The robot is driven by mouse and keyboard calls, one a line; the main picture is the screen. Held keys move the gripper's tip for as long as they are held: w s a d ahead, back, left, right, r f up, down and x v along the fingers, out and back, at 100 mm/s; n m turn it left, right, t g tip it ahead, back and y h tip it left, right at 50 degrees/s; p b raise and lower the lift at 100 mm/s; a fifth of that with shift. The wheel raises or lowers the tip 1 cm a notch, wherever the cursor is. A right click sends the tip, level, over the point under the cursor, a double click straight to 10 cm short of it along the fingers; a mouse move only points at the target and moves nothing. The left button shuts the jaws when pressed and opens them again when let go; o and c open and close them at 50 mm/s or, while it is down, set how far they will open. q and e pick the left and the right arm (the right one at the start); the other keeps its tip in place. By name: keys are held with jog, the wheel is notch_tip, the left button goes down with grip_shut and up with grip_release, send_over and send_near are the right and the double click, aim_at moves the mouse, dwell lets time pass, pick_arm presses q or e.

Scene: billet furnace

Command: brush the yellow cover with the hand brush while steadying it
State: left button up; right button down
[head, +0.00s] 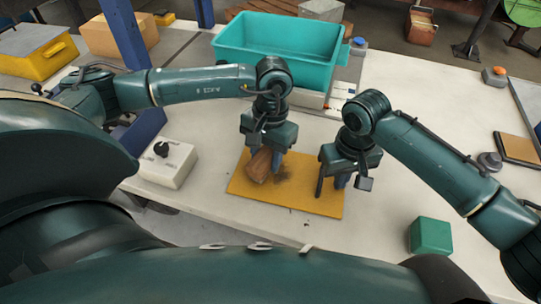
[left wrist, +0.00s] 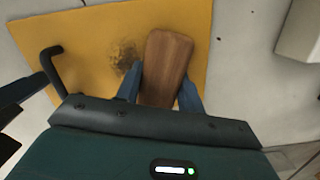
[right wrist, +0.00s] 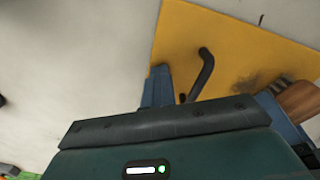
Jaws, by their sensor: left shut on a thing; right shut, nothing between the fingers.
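The yellow cover (head: 300,199) lies flat on the pale bench, with a dark smudge (head: 283,174) near its middle. My left gripper (head: 271,160) is shut on the brown wooden hand brush (head: 258,167), held over the cover beside the smudge. The brush (left wrist: 168,65) also shows between the fingers in the left wrist view; its bristles are hidden. My right gripper (head: 340,181) is shut and empty, fingers down at the cover's right part. I cannot tell whether its fingertips touch the cover. The cover (right wrist: 235,50) fills the upper right of the right wrist view.
A teal bin (head: 285,60) stands behind the cover. A pale switch box (head: 166,163) is at left and a green block (head: 431,236) at right front. A yellow box (head: 38,60) and a cardboard box (head: 110,37) stand at far left. The bench right of the cover has free room.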

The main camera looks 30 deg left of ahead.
jog(key=shift+d+f, duration=0.25)
jog(key=shift+f, duration=0.05)
pick_arm(q)
jog(key=shift+r, duration=3)
pick_arm(e)
jog(key=shift+d, duration=0.1)
pick_arm(q)
jog(key=shift+r, duration=0.1)
pick_arm(e)
jog(key=shift+r, duration=0.1)
